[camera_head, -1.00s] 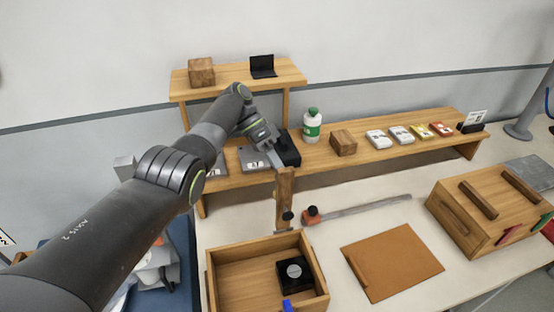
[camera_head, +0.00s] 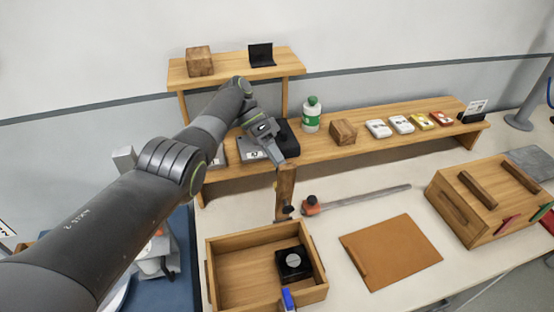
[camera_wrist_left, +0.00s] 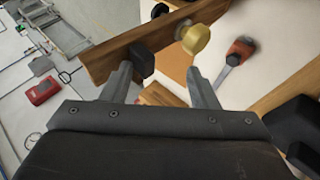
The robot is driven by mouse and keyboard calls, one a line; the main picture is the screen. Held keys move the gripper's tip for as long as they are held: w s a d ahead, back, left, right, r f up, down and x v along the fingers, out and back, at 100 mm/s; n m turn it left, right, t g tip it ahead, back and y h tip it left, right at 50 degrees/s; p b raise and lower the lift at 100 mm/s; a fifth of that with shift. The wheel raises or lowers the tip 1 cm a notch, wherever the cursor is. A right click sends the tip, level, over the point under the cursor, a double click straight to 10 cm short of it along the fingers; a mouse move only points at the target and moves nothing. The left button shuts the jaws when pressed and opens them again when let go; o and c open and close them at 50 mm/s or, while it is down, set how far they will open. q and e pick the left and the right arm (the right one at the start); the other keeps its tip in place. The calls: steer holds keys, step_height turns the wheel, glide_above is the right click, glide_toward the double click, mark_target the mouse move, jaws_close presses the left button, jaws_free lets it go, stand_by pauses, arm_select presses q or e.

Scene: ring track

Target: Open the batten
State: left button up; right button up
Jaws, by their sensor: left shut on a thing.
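The batten (camera_head: 286,190) is a narrow brown wooden board standing upright behind the open wooden box. A black knob (camera_head: 288,210) is near its lower end. My left gripper (camera_head: 283,160) is at its upper end, shut on it. In the left wrist view the batten (camera_wrist_left: 108,60) crosses slantwise in front of the fingertips (camera_wrist_left: 160,72). A black knob (camera_wrist_left: 141,60) and a brass knob (camera_wrist_left: 195,38) show on it. The exact contact is partly hidden. My right gripper is not in view.
The open wooden box (camera_head: 226,270) holds a black device (camera_head: 294,262). An orange-ended metal bar (camera_head: 360,199) and a brown board (camera_head: 390,250) lie on the table. A shelf (camera_head: 390,135) with a bottle (camera_head: 311,115) and small boxes runs behind. A wooden chest (camera_head: 480,212) is at right.

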arm_select(q)
steer(key=shift+a+f, duration=0.2)
steer(key=shift+f, duration=0.45)
step_height(320, 180, up, 11)
steer(key=p, duration=0.7)
steer(key=shift+d+r+p, duration=0.15)
steer(key=shift+p, duration=0.25)
